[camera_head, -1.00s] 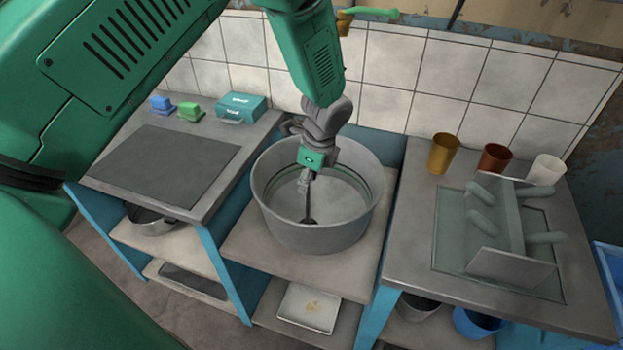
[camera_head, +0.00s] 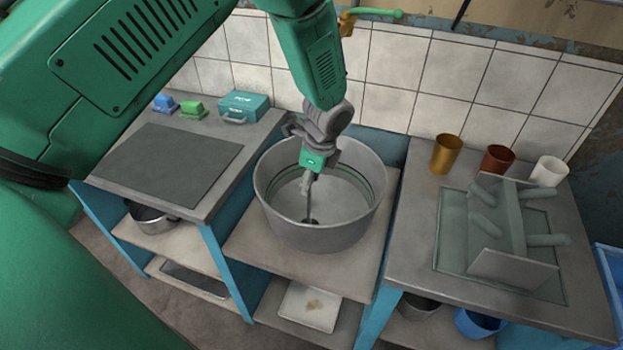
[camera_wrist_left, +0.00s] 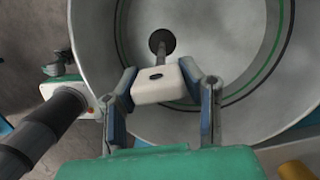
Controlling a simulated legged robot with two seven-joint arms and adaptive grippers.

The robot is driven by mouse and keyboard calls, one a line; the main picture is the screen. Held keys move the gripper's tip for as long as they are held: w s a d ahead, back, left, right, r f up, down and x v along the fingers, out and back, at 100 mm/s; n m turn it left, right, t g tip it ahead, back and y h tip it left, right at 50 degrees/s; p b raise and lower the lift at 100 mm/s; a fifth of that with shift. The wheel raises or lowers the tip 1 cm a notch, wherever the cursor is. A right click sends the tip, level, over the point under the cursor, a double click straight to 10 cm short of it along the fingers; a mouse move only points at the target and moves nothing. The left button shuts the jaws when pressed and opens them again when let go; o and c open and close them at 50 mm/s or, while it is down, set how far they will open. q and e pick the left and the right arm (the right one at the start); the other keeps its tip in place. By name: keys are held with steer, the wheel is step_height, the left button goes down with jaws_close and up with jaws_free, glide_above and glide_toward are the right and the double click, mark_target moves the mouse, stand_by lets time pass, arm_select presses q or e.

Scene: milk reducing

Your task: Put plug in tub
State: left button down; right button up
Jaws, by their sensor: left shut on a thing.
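The tub (camera_head: 345,235) is a large round grey metal basin with a green line inside, standing on the middle shelf. My left gripper (camera_head: 308,186) reaches down into it from above. In the left wrist view, its fingers (camera_wrist_left: 160,92) are shut on the white block-shaped top of the plug (camera_wrist_left: 157,76). A dark stem runs from this block to a dark round end (camera_wrist_left: 161,42) over the tub floor. In the head view that dark end (camera_head: 310,221) is low inside the tub; I cannot tell whether it touches the floor.
The tub wall surrounds the gripper. A right counter holds a dish rack (camera_head: 510,235) and cups in gold (camera_head: 446,154), brown (camera_head: 494,161) and white (camera_head: 548,172). A left counter has a dark plate (camera_head: 165,168) and a teal box (camera_head: 243,106). A tap (camera_head: 365,14) is behind.

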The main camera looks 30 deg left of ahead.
arm_select(q)
steer(key=shift+d, duration=0.1)
steer(key=shift+c, duration=1.6)
jaws_free()
steer(key=shift+r, duration=0.1)
steer(key=shift+r+p, duration=3.5)
steer(key=shift+r, duration=0.2)
steer(key=shift+f, duration=0.1)
